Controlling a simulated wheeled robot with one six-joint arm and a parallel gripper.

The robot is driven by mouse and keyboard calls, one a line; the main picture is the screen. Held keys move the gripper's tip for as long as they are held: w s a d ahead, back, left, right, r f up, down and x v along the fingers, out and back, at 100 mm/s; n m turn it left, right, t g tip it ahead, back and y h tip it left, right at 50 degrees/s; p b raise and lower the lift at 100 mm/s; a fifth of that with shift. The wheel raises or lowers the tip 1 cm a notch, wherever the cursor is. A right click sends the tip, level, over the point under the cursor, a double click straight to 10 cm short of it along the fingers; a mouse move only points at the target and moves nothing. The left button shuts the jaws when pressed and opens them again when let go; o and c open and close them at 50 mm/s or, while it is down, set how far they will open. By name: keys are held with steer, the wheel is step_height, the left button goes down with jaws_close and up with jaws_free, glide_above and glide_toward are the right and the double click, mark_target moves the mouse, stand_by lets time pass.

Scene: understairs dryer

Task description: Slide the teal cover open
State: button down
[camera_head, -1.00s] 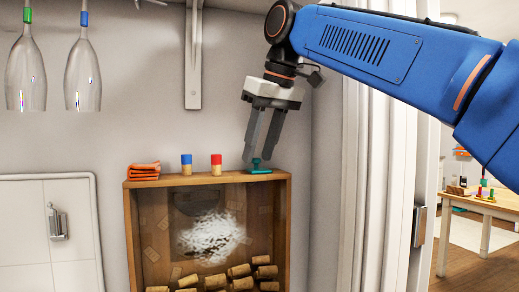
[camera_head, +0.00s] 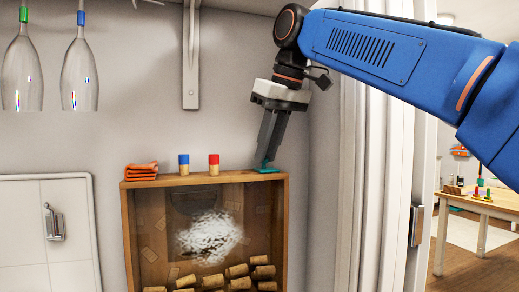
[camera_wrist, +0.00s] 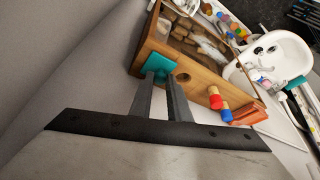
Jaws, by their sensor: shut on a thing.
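The teal cover (camera_head: 267,171) is a small flat piece on top of the wooden box (camera_head: 135,182), near its right end. In the wrist view the cover (camera_wrist: 160,62) lies beside a round hole (camera_wrist: 183,77) in the box top, and the hole shows open. My gripper (camera_head: 264,162) points down at the cover with its fingers close together, shut on the cover's small knob. The fingertips also show in the wrist view (camera_wrist: 160,78), where they hide most of the knob.
A blue-capped cork (camera_head: 184,163), a red-capped cork (camera_head: 213,165) and a folded orange cloth (camera_head: 141,171) stand left of the cover on the box top. Several corks (camera_head: 237,271) lie inside the box. A wall corner is close on the right.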

steer(key=shift+d, duration=0.2)
steer(key=c, duration=1.7)
jaws_free()
steer(key=shift+o, duration=0.2)
